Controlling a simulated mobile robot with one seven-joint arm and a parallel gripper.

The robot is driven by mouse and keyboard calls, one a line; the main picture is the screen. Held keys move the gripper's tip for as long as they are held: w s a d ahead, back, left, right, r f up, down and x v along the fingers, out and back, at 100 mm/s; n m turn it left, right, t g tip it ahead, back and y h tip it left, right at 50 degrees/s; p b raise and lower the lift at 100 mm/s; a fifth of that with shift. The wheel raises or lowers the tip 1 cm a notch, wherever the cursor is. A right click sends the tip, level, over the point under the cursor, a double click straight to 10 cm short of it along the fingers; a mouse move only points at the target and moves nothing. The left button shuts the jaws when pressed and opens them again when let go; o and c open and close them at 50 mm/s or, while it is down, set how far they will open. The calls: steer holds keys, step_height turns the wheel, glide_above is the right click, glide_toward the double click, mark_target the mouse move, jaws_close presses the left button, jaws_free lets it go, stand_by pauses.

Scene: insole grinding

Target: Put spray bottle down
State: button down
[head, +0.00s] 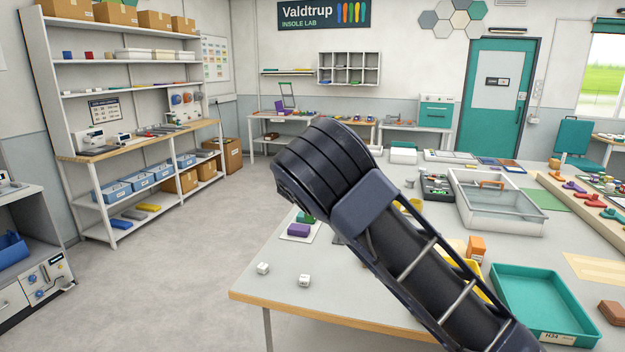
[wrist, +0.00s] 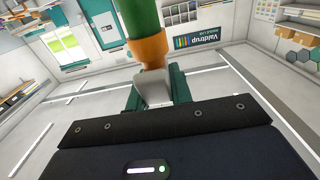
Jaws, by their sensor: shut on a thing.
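In the wrist view, my gripper (wrist: 156,90) is shut on the spray bottle (wrist: 140,20). The bottle shows a green part at the top of the picture, an orange collar below it and a pale grey part between the teal fingers. Its far end runs out of the frame. In the head view, my dark arm crosses the middle of the picture; the gripper and the bottle do not show there. The grey worktable (head: 335,285) with a wooden edge stands in front of me.
My arm hides part of the table. Floor to the left is clear.

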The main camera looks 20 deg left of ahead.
steer(key=shift+r, duration=0.45)
steer(key=w+d+m+g+h, duration=0.1)
steer(key=w+d+m+h, duration=0.15)
steer(key=w+d, duration=0.7)
steer(key=w+d+m+g+h, duration=0.1)
steer(key=w+d+m+h, duration=0.2)
steer(key=d, duration=1.3)
steer(key=w+d+m+g+h, duration=0.1)
steer(key=w+d+h, duration=0.4)
steer(key=d, duration=0.8)
steer(key=s+d+m+g+h, duration=0.1)
steer(key=d+m+g+h, duration=0.25)
steer(key=d, duration=1.85)
steer(key=s+d+m+g+h, duration=0.1)
steer(key=d+m+g+h, duration=0.3)
steer(key=d, duration=1.8)
step_height(320, 180, down, 20)
steer(key=y, duration=0.1)
steer(key=shift+w+r, duration=0.15)
steer(key=shift+g, duration=0.25)
